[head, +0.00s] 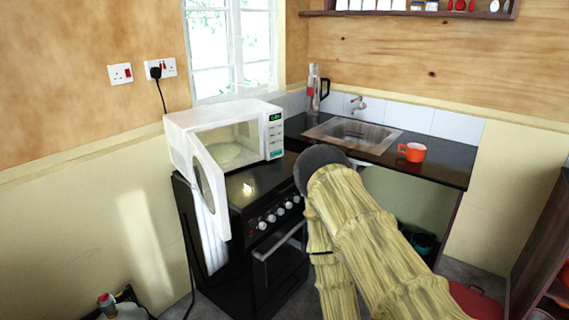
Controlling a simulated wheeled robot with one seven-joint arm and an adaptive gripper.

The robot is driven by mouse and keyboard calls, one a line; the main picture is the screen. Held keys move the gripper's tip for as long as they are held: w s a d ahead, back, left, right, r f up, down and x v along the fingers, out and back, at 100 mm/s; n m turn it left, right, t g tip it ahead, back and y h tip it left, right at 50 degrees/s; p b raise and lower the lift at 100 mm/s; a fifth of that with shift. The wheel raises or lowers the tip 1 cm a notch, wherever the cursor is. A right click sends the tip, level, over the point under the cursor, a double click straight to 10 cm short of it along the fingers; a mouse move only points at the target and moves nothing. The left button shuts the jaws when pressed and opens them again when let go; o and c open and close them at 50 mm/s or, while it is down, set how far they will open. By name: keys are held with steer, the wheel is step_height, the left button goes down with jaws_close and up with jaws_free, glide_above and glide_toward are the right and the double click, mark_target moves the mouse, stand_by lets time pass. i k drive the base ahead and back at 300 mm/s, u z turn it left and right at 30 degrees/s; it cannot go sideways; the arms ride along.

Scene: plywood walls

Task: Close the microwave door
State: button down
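The white microwave (222,113) stands on top of the black stove. Its door (209,190) is hinged at the left and swung wide open toward the front, past the stove's front left corner. The lit inside and the round plate (222,152) show. The control panel with a green display is at the right of the microwave. My arm, in a yellowish ribbed cover, comes up from the lower right and ends by the right side of the stove, apart from the door. My gripper's fingers cannot be made out.
The black stove (262,190) has knobs and an oven handle in front. To the right, a dark counter holds a sink (352,133), a tap, a bottle (313,88) and an orange mug (412,152). A shelf unit (545,250) stands at far right. Floor objects lie at lower left.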

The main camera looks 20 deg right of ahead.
mark_target(209, 179)
steer(key=z, duration=0.35)
steer(key=i, duration=1.15)
steer(key=z, duration=0.25)
